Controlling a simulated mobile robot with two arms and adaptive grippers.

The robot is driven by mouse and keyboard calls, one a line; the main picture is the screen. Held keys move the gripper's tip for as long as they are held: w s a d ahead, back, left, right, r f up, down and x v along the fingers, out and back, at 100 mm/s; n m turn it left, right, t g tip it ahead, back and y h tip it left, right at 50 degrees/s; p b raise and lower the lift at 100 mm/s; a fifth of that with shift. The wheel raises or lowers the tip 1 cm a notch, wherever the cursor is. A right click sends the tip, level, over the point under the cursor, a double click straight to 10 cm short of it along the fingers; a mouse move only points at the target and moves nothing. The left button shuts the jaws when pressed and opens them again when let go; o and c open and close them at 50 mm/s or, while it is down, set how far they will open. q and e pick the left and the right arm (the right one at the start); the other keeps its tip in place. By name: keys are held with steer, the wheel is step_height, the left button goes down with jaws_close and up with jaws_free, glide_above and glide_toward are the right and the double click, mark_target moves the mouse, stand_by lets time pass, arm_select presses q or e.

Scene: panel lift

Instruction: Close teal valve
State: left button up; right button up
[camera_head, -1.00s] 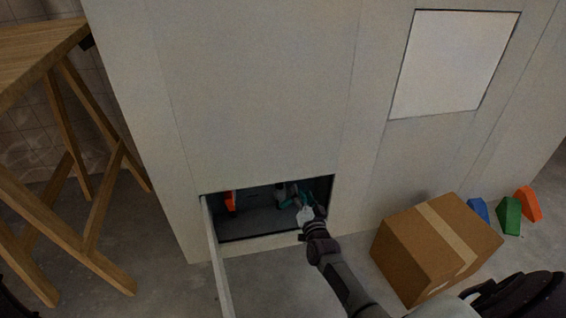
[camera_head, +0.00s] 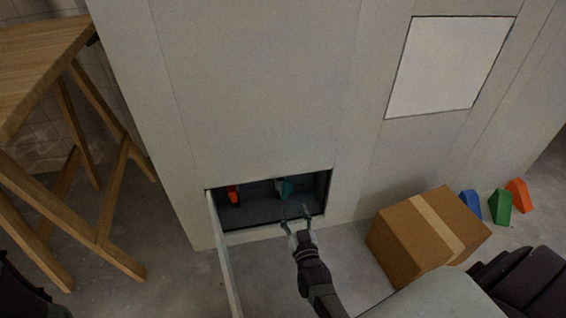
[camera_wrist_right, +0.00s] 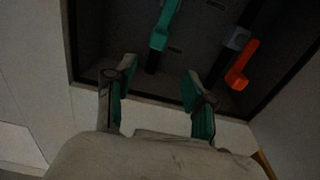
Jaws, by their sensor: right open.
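The teal valve (camera_head: 285,187) sits inside the low wall opening, right of an orange valve (camera_head: 233,194). In the right wrist view the teal handle (camera_wrist_right: 165,25) runs roughly in line with the dark pipe beneath it; its upper end is cut off by the frame. My right gripper (camera_head: 297,212) is open and empty at the front lower edge of the opening, apart from the teal valve. In the wrist view its two teal-padded fingers (camera_wrist_right: 158,82) are spread below the handle. My left gripper is not in view.
An open hatch door (camera_head: 224,255) stands out from the opening's left edge. A cardboard box (camera_head: 425,240) is on the floor to the right, with blue, green and orange wedges (camera_head: 502,206) behind. A wooden trestle table (camera_head: 45,60) stands at left. The floor before the opening is partly clear.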

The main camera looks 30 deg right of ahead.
steer(key=s+a+r+t+y+p, duration=0.1)
steer(key=a+r+t, duration=0.1)
steer(key=r, duration=0.9)
steer(key=s+a+r+n+t+y+p, duration=0.1)
steer(key=a+r+t+p, duration=0.1)
steer(key=r, duration=1)
steer(key=shift+s+a+n+t, duration=0.3)
steer(key=shift+a+t, duration=0.25)
steer(key=shift+t, duration=0.65)
